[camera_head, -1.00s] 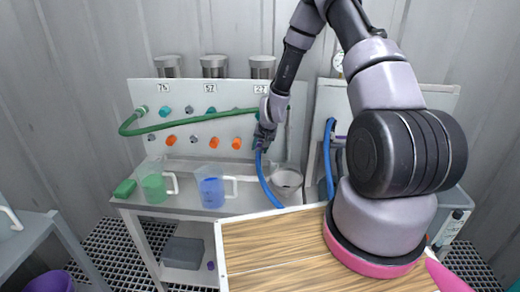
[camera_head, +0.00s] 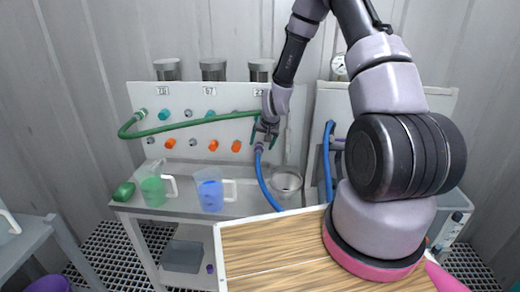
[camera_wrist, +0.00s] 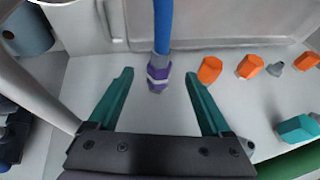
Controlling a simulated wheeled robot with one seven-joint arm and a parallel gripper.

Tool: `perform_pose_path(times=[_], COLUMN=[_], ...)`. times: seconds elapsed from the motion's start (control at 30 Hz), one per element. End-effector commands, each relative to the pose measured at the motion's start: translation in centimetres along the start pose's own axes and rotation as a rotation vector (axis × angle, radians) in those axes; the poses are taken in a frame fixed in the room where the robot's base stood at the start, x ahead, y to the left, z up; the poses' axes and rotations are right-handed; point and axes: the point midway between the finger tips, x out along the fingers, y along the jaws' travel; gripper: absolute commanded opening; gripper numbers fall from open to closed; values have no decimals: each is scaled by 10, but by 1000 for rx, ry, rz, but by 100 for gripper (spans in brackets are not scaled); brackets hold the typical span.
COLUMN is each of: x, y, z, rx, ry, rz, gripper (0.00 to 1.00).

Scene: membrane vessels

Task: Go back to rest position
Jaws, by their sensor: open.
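My gripper (camera_head: 265,131) is in front of the right part of the white panel, its fingers pointing down. In the wrist view my gripper (camera_wrist: 158,90) shows two teal fingers spread apart with nothing held. A purple connector (camera_wrist: 158,78) on the end of a blue hose (camera_wrist: 163,25) lies between and beyond the fingertips, apart from both. In the head view the blue hose (camera_head: 264,184) runs down from just below my gripper, past a grey metal cup.
The white panel (camera_head: 180,98) carries orange and teal fittings and a green hose (camera_head: 180,125). A green jug (camera_head: 154,189), a blue jug (camera_head: 211,193) and the metal cup (camera_head: 287,182) stand on the bench. A wooden board (camera_head: 270,245) lies in front.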

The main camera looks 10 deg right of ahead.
Motion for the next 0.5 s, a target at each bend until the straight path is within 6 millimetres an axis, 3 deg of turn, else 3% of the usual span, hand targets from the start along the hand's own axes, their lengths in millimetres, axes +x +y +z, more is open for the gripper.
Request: perform_pose_path(times=[0.2,0.5], x=[-41,-73], y=[0,-3], z=[0,-5], rx=[-1,-5], ry=[1,7], rz=[0,-5], gripper=[83,83])
